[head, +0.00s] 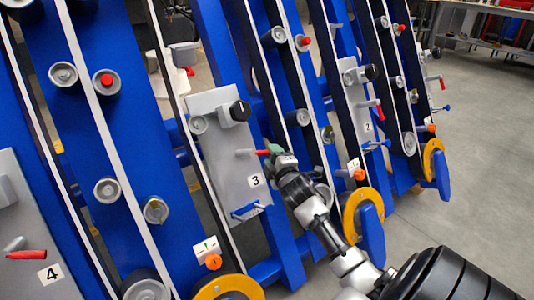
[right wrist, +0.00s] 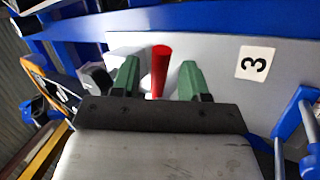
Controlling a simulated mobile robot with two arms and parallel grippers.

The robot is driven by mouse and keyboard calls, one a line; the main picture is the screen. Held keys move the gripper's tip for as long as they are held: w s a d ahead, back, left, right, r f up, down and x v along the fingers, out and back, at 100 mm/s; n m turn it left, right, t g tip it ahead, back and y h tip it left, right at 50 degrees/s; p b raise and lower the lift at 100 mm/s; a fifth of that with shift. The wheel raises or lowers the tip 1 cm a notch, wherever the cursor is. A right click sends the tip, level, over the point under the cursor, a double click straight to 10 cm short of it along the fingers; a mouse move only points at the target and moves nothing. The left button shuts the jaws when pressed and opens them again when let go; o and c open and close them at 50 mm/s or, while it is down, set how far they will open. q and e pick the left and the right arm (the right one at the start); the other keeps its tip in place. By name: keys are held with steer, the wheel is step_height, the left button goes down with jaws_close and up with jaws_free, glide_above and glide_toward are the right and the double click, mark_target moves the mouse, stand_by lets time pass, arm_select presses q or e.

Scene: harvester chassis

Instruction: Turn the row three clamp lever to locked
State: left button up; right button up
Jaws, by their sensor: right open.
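The row three clamp lever has a red handle (right wrist: 160,70) on a grey plate (head: 222,165) marked with a "3" label (head: 255,181). In the head view its grey stem (head: 246,152) points right and only a little red shows beside my gripper. My right gripper (head: 272,151) is at the handle's end. In the right wrist view its two green fingers (right wrist: 159,76) are apart, with the red handle between them and a visible gap on each side. The lever's pivot is hard to make out. My left gripper is not in view.
A black knob (head: 240,111) is above the lever and a blue bar handle (head: 246,212) below it. Row four's red lever (head: 27,255) is at lower left; row two's plate (head: 359,100) is to the right. Yellow discs (head: 360,212) stick out low. Open floor (head: 470,170) lies right.

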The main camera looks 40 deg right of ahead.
steer(key=shift+b+x, duration=0.45)
steer(key=shift+x, duration=1.6)
steer(key=shift+c, duration=0.3)
jaws_close()
